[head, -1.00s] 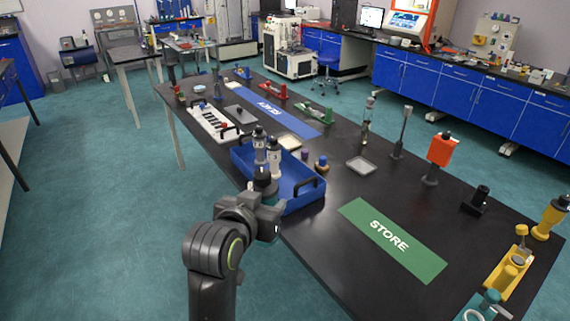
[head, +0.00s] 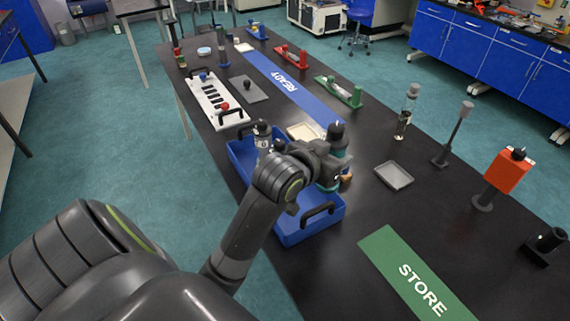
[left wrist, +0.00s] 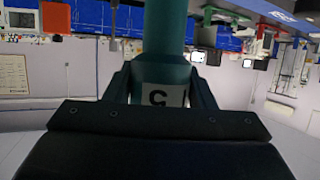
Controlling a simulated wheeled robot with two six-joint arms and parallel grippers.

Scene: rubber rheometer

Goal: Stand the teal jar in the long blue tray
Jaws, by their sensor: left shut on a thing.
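The teal jar (head: 340,142) with a black cap is upright in my left gripper (head: 328,168), whose jaws are shut on it. In the left wrist view the jar's teal body (left wrist: 165,35) rises between the fingers, with a white label marked with a letter. The long blue tray (head: 298,236) lies along the table's near left edge. The jar and gripper appear over or beside its right long side. The jar's base is hidden, so I cannot tell whether it touches anything. My right gripper is not in view.
A black-capped bottle (head: 262,137) stands in the tray's far part; my arm hides part of the tray. A shallow grey dish (head: 394,175) and the green STORE mat (head: 418,278) lie to the right. Bare black table lies between the tray and mat.

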